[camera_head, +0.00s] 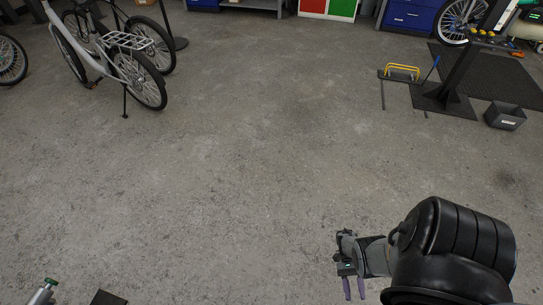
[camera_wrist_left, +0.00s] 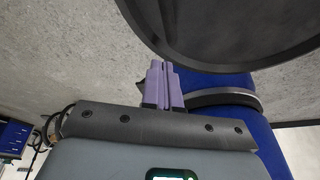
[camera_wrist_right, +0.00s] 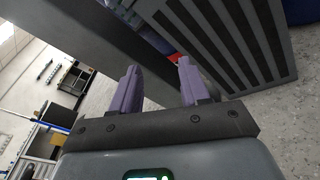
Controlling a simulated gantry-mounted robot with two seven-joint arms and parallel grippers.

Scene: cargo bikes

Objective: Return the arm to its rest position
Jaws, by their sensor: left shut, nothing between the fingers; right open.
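My right gripper (camera_head: 353,289) shows at the lower right of the head view, its purple fingers pointing down the picture above the grey floor. In the right wrist view my right gripper (camera_wrist_right: 158,66) has its two purple fingers apart, with nothing between them. My left gripper (camera_wrist_left: 163,68) shows in the left wrist view, its purple fingers together and holding nothing. I cannot make out the left gripper in the head view. My black right arm covers the lower right corner of the head view.
A white cargo bike (camera_head: 105,55) stands at the upper left. A yellow-handled rack (camera_head: 402,72), a black stand (camera_head: 455,75) and a grey bin (camera_head: 505,116) are at the upper right. The floor (camera_head: 240,160) between is clear. A dark slotted panel (camera_wrist_right: 240,40) is near the right fingers.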

